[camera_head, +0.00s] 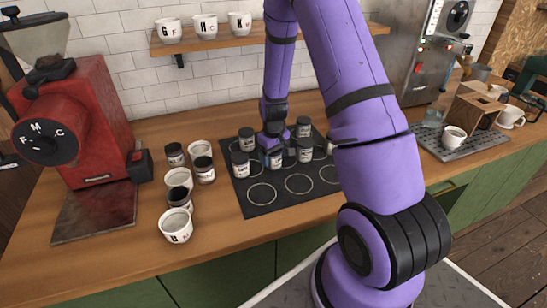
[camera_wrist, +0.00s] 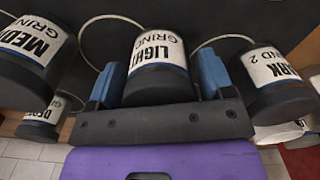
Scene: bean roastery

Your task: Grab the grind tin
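Several small white tins with dark lids stand on the black mat (camera_head: 257,208) on the wooden counter. My gripper (camera_wrist: 160,82) is down among them, its blue fingers on either side of a tin labelled LIGHT GRIND (camera_wrist: 158,50). In the head view this tin (camera_head: 275,162) is partly hidden below my gripper (camera_head: 273,150). The fingers are very close to the tin's dark lid; I cannot tell whether they press on it. A MEDI... GRIND tin (camera_wrist: 38,42) is left of it in the wrist view, and a ...ARK ...ND 2 tin (camera_wrist: 270,67) is right.
More dark-lidded tins (camera_head: 174,153) and white cups (camera_head: 176,226) stand left of the mat. A red grinder (camera_head: 85,120) is further left. A wooden stand (camera_head: 475,108) and a cup (camera_head: 453,138) are at right. The mat's front is clear.

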